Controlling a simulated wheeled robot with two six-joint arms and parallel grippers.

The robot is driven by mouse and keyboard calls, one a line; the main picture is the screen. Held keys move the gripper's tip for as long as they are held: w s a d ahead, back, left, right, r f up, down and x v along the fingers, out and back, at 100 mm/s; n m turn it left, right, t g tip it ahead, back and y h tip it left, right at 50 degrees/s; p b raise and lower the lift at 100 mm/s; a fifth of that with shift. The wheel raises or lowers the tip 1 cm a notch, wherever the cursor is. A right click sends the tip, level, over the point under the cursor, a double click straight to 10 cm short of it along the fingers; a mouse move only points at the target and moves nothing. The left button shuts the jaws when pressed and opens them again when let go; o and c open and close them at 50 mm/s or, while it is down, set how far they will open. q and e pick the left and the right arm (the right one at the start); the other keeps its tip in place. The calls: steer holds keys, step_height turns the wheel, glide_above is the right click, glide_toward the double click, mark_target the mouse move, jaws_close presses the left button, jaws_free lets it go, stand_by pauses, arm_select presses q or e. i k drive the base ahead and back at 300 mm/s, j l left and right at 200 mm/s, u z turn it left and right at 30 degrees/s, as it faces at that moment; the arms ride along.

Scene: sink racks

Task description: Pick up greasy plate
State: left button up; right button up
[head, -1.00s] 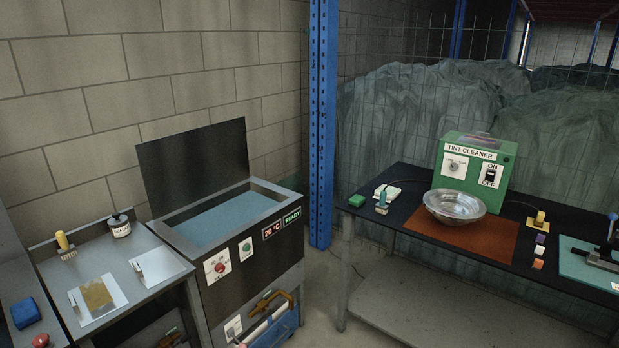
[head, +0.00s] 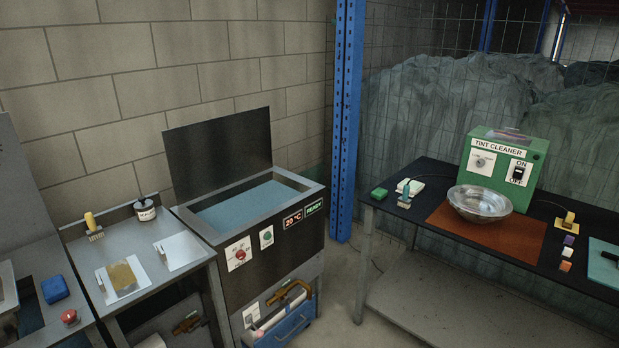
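A flat light plate with a brown, greasy-looking patch (head: 123,277) lies on the steel bench (head: 152,232) at the left in the head view. A thin handled tool, too small to make out, lies along its left edge. A second, plain light plate or sheet (head: 184,250) lies to its right, also with a thin tool at its left edge. Neither of my grippers shows in the view, and nothing is seen touching the plate.
An open-lidded tank of bluish liquid (head: 248,204) stands right of the bench. A yellow-handled brush (head: 93,224), a labelled pot (head: 145,210), a blue block (head: 55,289) and a red button (head: 69,317) are nearby.

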mark_target(117, 281)
steer(key=k+j+u, duration=0.15)
steer(key=u, duration=1.25)
steer(key=i+l+u, duration=0.45)
steer(key=l+u, duration=0.2)
steer(key=l, duration=0.2)
steer(key=i+l+u, duration=0.1)
steer(key=l+u, duration=0.15)
steer(key=l, duration=0.1)
